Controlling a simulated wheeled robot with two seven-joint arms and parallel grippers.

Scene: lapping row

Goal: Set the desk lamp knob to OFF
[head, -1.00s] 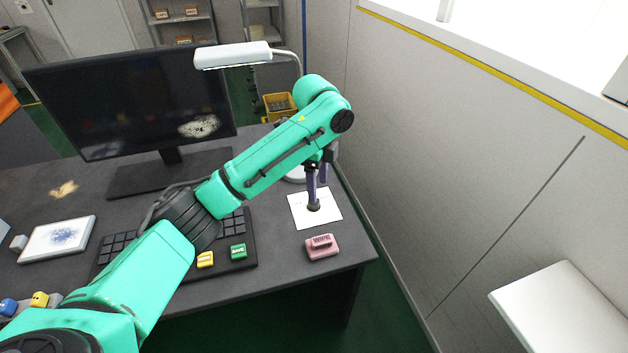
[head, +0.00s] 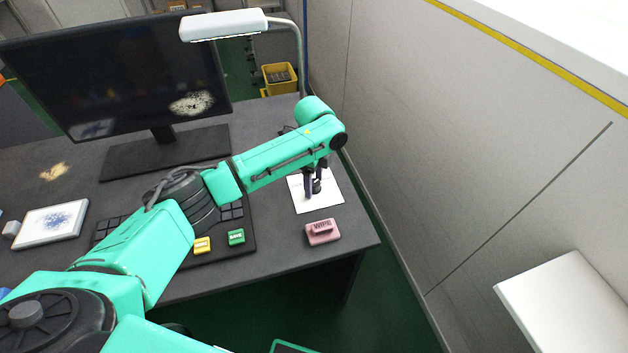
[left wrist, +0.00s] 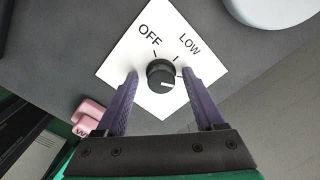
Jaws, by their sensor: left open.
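The desk lamp (head: 225,25) has a white bar head on a grey bent pole; my left arm hides its base in the head view. Its black round knob (left wrist: 161,75) sits on a white card (head: 325,200) printed OFF and LOW. The knob's white pointer line faces right and slightly down in the left wrist view, away from OFF and LOW. My left gripper (left wrist: 163,85) is open, with one purple finger on each side of the knob and small gaps between. It also shows over the card in the head view (head: 313,186).
A pink WIPE block (head: 322,232) lies in front of the card, near the desk's right edge. A monitor (head: 110,80) stands behind. A wall is close on the right.

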